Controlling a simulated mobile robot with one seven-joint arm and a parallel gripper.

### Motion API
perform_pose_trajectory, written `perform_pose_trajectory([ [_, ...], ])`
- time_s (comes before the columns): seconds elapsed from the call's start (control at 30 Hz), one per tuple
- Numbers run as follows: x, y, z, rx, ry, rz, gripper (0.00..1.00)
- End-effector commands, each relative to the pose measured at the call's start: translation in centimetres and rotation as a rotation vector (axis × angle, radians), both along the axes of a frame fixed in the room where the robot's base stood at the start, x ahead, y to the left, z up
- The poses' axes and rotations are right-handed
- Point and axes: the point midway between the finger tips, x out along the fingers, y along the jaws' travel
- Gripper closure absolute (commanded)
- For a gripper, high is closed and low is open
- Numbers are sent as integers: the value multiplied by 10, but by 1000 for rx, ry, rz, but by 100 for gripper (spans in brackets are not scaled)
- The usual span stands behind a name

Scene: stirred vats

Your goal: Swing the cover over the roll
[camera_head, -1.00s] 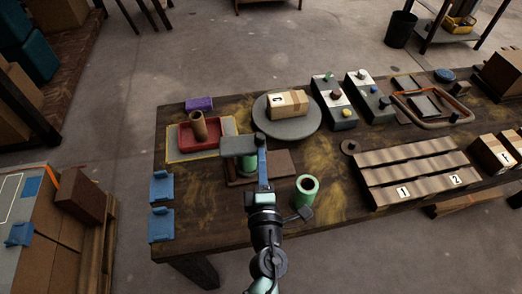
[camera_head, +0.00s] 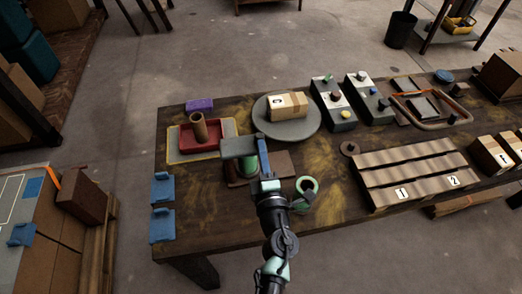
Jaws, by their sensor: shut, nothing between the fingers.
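A grey flat cover (camera_head: 238,148) sits over the back part of a green roll (camera_head: 247,167) on a low dark base (camera_head: 280,163) near the left of the table. The roll's front side shows below the cover; the rest is hidden. My gripper (camera_head: 260,139) comes in from the front, shut and empty. Its long blue fingers lie along the right edge of the cover; I cannot tell whether they touch it.
Behind are a red tray (camera_head: 226,128) with a brown tube (camera_head: 199,126) and a round grey turntable (camera_head: 292,130) bearing a carton. Two blue brackets (camera_head: 162,187) lie at left. A slatted rack (camera_head: 415,176) is at right. Bare table lies right of the second roll.

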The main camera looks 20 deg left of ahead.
Motion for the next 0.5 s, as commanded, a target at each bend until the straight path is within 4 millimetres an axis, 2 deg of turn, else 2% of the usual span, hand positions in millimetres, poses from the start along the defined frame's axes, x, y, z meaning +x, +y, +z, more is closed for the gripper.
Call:
perform_pose_trajectory([
  [0.23,19,0,3,0,-1,171,100],
  [0.5,34,9,-1,-1,-1,165,100],
])
